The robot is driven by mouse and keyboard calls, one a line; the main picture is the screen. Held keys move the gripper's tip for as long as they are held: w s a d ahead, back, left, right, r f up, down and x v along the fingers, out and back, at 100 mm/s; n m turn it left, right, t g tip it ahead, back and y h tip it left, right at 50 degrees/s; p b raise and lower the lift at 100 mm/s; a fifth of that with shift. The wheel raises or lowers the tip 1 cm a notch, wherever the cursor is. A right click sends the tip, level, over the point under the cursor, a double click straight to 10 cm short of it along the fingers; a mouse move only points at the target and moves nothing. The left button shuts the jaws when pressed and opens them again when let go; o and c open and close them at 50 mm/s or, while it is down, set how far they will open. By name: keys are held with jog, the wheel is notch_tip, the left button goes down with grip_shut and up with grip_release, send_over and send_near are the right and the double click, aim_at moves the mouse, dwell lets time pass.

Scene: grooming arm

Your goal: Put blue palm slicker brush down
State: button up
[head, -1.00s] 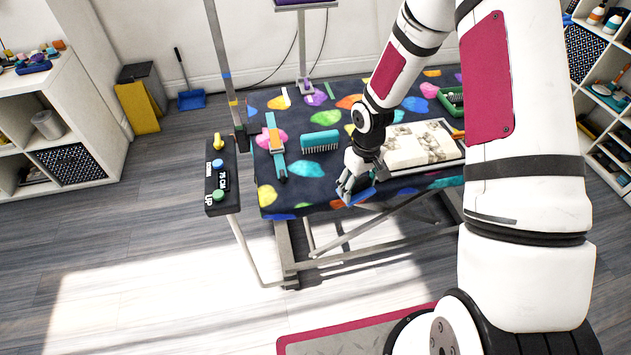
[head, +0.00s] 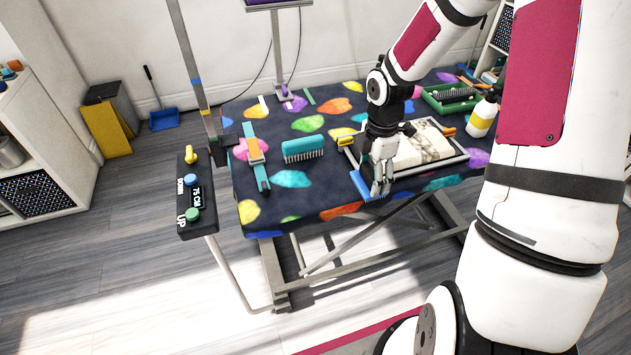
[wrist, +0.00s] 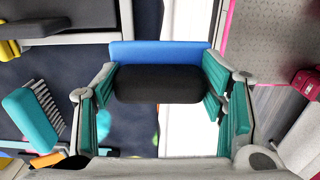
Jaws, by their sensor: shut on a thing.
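The blue palm slicker brush (head: 363,187) is between the fingers of my gripper (head: 381,188), low at the front edge of the grooming table. In the wrist view, the brush's blue plate (wrist: 165,53) and black pad (wrist: 158,84) show between the teal-padded fingers of my gripper (wrist: 160,88), which is shut on it. In the head view its bristles point down; I cannot tell whether they touch the table.
A teal comb-like brush (head: 303,149), a teal-and-orange tool (head: 256,160) and a yellow-headed tool (head: 346,142) lie to the left. A green tray (head: 450,98) and pump bottle (head: 483,114) stand farther right. Some tabletop left of the brush is clear.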

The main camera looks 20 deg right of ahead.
jog(key=w+a, duration=0.2)
jog(key=a, duration=0.1)
jog(key=w+a+f, duration=0.1)
jog(key=w+a, duration=0.2)
jog(key=a, duration=0.1)
jog(key=w+a+b, duration=0.1)
jog(key=w+a, duration=0.2)
jog(key=a, duration=0.1)
jog(key=shift+w+f, duration=0.15)
jog(key=shift+f, duration=0.05)
jog(key=shift+a+f, duration=0.1)
jog(key=shift+f, duration=1.65)
jog(key=shift+f, duration=0.15)
jog(key=o, duration=1)
jog(key=shift+o, duration=0.2)
